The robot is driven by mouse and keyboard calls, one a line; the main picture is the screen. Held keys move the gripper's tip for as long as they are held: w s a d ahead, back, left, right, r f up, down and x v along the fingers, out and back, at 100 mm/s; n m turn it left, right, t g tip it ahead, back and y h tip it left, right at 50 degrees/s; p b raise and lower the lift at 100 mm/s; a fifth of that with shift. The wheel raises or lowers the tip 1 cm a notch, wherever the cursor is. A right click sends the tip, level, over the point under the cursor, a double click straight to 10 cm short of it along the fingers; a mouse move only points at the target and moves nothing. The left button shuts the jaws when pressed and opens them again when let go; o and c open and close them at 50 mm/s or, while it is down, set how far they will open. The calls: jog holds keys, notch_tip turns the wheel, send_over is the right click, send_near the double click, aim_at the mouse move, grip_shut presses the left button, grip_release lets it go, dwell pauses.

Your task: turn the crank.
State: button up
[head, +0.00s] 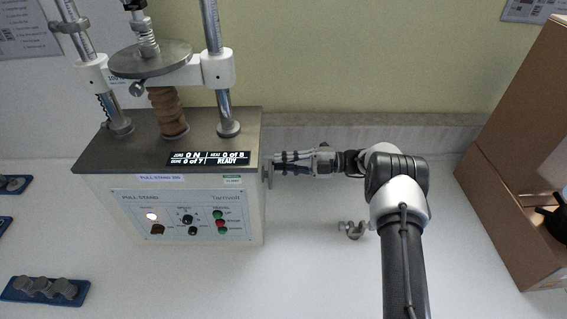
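The test machine, labelled "PULL STAND" (180,215), stands at the left on the white table. A small grey metal part, which looks like the crank (267,173), is at the right side wall of its box. My gripper (276,162) points left, with its fingertips at or very close to this part, at about the height of the box's upper edge. The fingers overlap the crank area, so I cannot tell whether they touch or grasp it.
A small grey metal piece (352,230) lies on the table below my arm. Blue trays (45,290) with grey parts are at the left edge. A cardboard box (520,150) stands at the right.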

jog(key=o, duration=0.4)
jog(key=d, duration=1.2)
dwell(0.5)
